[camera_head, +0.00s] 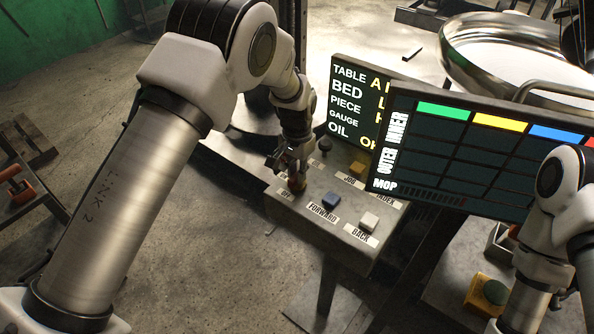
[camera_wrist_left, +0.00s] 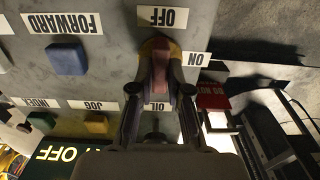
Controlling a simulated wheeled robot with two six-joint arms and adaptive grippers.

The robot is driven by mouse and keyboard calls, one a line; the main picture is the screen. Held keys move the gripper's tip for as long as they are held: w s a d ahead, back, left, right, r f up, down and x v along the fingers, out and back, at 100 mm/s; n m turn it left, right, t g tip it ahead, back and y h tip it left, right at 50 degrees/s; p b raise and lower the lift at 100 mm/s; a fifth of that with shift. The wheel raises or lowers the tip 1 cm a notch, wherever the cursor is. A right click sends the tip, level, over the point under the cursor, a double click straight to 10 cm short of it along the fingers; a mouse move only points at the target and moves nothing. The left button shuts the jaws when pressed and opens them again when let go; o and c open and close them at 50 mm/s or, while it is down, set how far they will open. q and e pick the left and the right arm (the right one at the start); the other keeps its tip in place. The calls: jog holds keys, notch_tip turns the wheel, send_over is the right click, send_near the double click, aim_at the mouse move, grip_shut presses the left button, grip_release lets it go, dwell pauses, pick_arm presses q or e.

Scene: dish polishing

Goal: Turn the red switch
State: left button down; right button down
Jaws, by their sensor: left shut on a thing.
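The red switch (camera_head: 297,184) is on the top of a grey control box (camera_head: 345,240), at its left corner by the OFF label. In the left wrist view the switch (camera_wrist_left: 160,62) shows as a red handle on a yellow base, between the OFF and ON labels. Its handle lines up roughly with the OFF label. My left gripper (camera_head: 291,165) is shut on the switch from above. In the left wrist view its two fingers (camera_wrist_left: 160,88) are on either side of the handle. My right arm shows at the right edge, but its gripper is out of view.
A blue FORWARD button (camera_head: 331,201), a white BACK button (camera_head: 369,221) and a yellow button (camera_head: 357,168) are on the same box. Two display screens (camera_head: 355,105) (camera_head: 455,150) stand behind and to the right. A large metal dish (camera_head: 470,75) is at the upper right.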

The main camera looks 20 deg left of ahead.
pick_arm(q)
jog(key=shift+s+f, duration=0.25)
jog(key=c, duration=1.1)
grip_release()
jog(key=shift+w+r, duration=0.15)
jog(key=shift+r, duration=0.1)
jog(key=shift+w+r, duration=0.1)
jog(key=shift+r, duration=0.25)
notch_tip(320, 180, up, 11)
